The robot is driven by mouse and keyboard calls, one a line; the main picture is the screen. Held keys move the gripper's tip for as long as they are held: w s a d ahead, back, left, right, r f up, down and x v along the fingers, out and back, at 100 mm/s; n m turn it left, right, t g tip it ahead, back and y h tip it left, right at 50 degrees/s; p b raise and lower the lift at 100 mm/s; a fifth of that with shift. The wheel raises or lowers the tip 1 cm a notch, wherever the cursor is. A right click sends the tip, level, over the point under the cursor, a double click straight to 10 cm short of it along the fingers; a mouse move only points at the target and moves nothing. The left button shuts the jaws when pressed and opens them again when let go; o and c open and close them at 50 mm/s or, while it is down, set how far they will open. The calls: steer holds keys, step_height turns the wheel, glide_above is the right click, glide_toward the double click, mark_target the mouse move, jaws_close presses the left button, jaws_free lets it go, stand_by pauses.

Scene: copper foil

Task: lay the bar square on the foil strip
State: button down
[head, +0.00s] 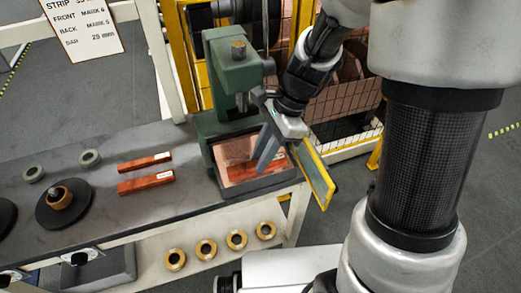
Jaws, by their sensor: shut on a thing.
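The copper foil strip (230,150) lies in the bed of a green press (225,90). A red-brown bar (238,173) with a pale label near its right end is at the front part of the foil. My gripper (262,172) reaches down into the press bed from the upper right, with its fingers shut on this bar. The fingers hide the middle of the bar. I cannot tell whether the bar touches the foil or is held just above it, nor whether it is exactly square to it.
Two similar red bars (145,161) (146,182) lie on the grey bench (110,148) left of the press. A yellow-edged panel (314,175) stands close right of my gripper. Several brass rings sit on the lower shelf.

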steer(key=shift+r, duration=0.1)
steer(key=c, duration=1.6)
jaws_free()
